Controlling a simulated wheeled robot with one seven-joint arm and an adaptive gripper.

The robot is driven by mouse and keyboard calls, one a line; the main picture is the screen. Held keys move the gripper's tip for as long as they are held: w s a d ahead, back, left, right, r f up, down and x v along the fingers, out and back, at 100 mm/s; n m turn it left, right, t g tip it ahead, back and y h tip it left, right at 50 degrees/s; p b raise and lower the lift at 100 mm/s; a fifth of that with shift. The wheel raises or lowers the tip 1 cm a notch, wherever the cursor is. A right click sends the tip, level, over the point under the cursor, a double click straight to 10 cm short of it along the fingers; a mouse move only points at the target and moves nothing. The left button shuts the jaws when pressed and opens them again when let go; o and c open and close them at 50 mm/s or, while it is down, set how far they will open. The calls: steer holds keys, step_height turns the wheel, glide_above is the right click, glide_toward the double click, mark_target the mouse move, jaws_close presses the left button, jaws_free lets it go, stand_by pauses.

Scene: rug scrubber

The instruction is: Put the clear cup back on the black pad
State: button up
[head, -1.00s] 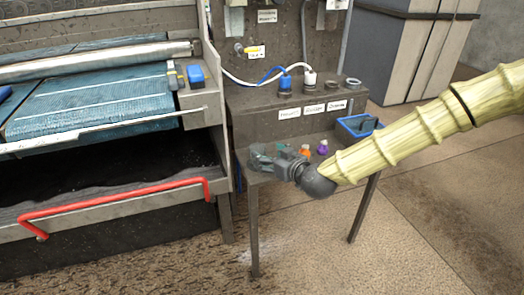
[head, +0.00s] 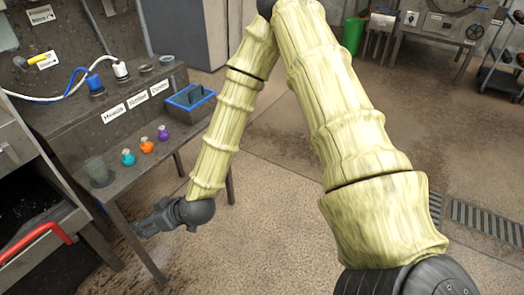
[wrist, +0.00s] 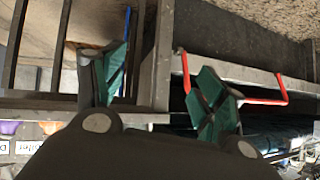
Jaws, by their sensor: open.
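The clear cup (head: 96,168) stands upright near the front left of the table's lower shelf in the head view. A dark round pad (head: 106,182) shows at its base, and the cup appears to rest on it. My gripper (head: 148,225) is in front of and below the table edge, apart from the cup. In the wrist view my gripper (wrist: 160,90) is open, its teal-padded fingers spread with nothing between them. I do not make out the cup in the wrist view.
Teal (head: 127,157), orange (head: 146,145) and purple (head: 163,133) small bottles stand in a row right of the cup. A blue tray (head: 190,102) is farther back. A red handle (head: 38,238) juts out at the left. The floor to the right is open.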

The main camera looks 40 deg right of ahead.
steer(key=s+d+f+m+g+h, duration=0.1)
steer(key=s+d+f+g, duration=0.1)
steer(key=s+f, duration=0.5)
steer(key=s+d+f+m+g+h, duration=0.1)
steer(key=s+d+f+g, duration=0.15)
steer(key=s+f, duration=0.55)
steer(key=s+d+f+m+g+h, duration=0.1)
steer(key=s+d+f+g+h, duration=0.1)
steer(key=s+d, duration=0.3)
steer(key=s+d+f+m+g+h, duration=0.1)
steer(key=s+d+f, duration=0.4)
steer(key=s, duration=0.8)
steer(key=shift+d+f+m+g+h, duration=0.2)
steer(key=shift+d+m+g+h, duration=0.25)
steer(key=shift+d+g, duration=0.25)
